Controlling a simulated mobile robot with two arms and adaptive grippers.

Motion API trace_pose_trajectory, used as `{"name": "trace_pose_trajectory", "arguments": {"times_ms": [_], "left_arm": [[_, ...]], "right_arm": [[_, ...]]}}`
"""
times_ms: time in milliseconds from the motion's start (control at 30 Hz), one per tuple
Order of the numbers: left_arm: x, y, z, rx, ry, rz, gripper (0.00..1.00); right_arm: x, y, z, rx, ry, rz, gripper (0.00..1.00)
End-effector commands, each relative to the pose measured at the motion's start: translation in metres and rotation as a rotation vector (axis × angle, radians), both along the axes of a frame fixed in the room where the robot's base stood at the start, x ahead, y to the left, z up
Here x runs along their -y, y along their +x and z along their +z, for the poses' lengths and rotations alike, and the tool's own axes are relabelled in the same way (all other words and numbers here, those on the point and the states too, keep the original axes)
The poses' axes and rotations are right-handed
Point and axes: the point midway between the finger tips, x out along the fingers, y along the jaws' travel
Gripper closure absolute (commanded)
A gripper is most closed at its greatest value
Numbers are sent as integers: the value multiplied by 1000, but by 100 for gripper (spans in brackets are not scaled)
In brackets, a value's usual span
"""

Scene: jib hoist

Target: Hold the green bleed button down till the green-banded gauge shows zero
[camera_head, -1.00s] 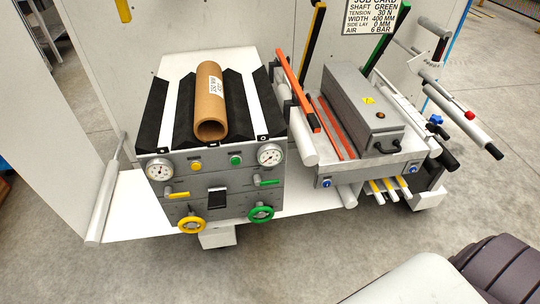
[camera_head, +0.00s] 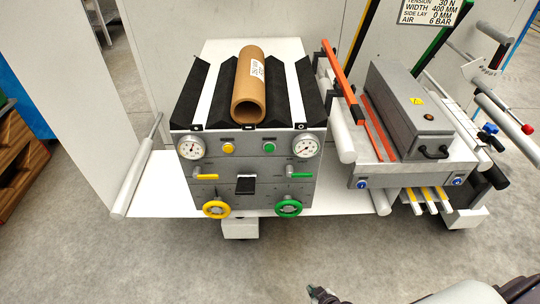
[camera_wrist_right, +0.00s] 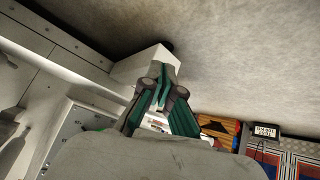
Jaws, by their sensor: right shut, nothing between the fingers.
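The green bleed button (camera_head: 269,147) is on the upper front panel of the grey cabinet in the head view, unpressed by any gripper. Right of it is a round white gauge (camera_head: 307,146), on the green-control side; its band colour and exact needle reading are too small to tell. My right gripper (camera_head: 322,294) shows partly at the bottom edge of the head view, well below and apart from the panel. In the right wrist view its teal fingers (camera_wrist_right: 164,80) are together with nothing between them. My left gripper is not in view.
The panel also has a yellow button (camera_head: 228,148), a left gauge (camera_head: 190,147), a yellow handwheel (camera_head: 216,209) and a green handwheel (camera_head: 288,207). A cardboard roll (camera_head: 249,88) lies on top. White roller bars stick out at right. The floor in front is clear.

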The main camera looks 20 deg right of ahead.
Motion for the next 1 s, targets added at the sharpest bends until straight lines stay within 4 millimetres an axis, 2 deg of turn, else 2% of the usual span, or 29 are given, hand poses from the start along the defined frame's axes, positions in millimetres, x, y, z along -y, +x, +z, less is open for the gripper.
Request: {"name": "trace_pose_trajectory", "arguments": {"times_ms": [33,200,367,500,633,800,900,1000], "left_arm": [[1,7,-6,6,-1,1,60],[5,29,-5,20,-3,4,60],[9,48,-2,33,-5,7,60],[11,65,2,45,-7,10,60],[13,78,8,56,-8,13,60],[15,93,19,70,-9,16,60],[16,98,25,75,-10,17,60],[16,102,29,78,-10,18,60]], "right_arm": [[-1,24,9,64,2,13,100],[-7,90,63,270,14,59,100],[-17,140,124,468,26,115,100],[-29,171,185,646,36,176,100],[-44,188,245,812,46,242,100],[-64,191,317,1003,55,332,100],[-73,187,349,1086,58,375,100],[-80,182,370,1140,61,406,100]]}}
